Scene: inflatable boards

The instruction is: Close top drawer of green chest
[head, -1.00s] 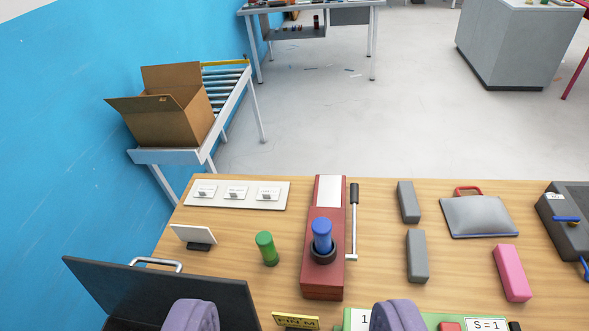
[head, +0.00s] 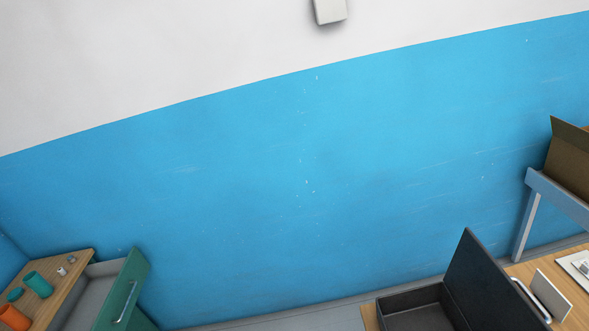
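The green chest stands at the lower left, partly cut off by the bottom of the picture. Its top drawer (head: 98,282) is pulled out, showing a grey inside and a green front (head: 128,287) with a silver bar handle (head: 125,301). The chest's wooden top (head: 50,300) lies left of the drawer. My gripper is not in view now.
On the chest top are an orange cup (head: 14,318), a teal cylinder (head: 38,284) and small pieces. An open black case (head: 412,315) with its lid up sits on a wooden table at the lower right. A cardboard box (head: 568,165) is at the right edge. A blue wall fills the background.

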